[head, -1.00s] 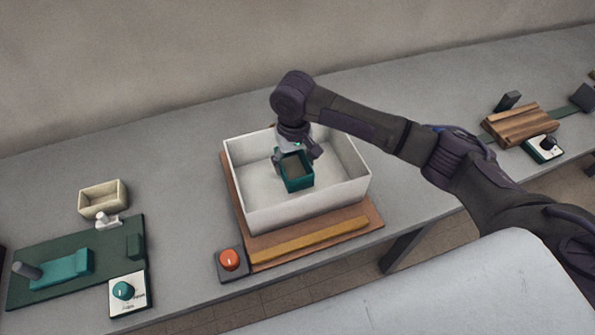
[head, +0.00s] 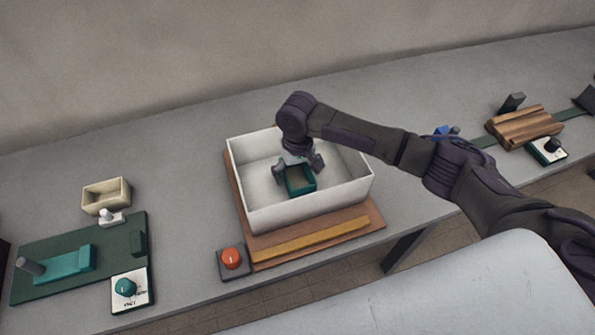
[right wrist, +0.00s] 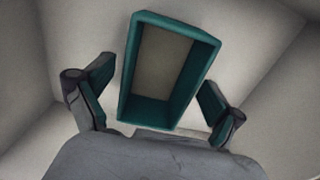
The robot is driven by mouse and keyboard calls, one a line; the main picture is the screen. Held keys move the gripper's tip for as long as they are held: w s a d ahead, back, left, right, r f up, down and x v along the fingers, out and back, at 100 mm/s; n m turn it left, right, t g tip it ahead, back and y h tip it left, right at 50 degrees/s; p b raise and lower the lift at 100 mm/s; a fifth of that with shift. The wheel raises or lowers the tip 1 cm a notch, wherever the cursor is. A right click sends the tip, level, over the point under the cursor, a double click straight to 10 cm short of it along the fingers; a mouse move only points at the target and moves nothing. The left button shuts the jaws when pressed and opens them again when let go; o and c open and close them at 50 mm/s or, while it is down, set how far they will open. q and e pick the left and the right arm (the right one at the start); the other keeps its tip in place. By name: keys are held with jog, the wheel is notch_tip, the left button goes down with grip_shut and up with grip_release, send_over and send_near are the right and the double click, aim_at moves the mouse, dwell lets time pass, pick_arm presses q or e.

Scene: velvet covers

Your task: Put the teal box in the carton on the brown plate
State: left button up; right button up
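The teal box (head: 300,192) is an open-topped box inside the white carton (head: 262,218), and it appears to rest on the carton's floor. The carton stands on the brown plate (head: 374,216). My right gripper (head: 298,169) is down inside the carton at the teal box. In the right wrist view its two fingers (right wrist: 158,98) are spread on either side of the teal box (right wrist: 131,70), with a gap at each side. The box is empty inside. My left gripper is not in view.
An orange button (head: 232,257) sits at the plate's front left corner, and a yellow bar (head: 310,238) lies along its front. A cream box (head: 106,195) and a green board (head: 60,285) are at left. A wooden block (head: 525,127) is at right. The table behind the carton is clear.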

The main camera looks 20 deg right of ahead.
aim_at(298, 182)
jog(key=shift+r, duration=0.3)
notch_tip(298, 182, up, 12)
dwell(0.4)
jog(key=shift+f, duration=0.15)
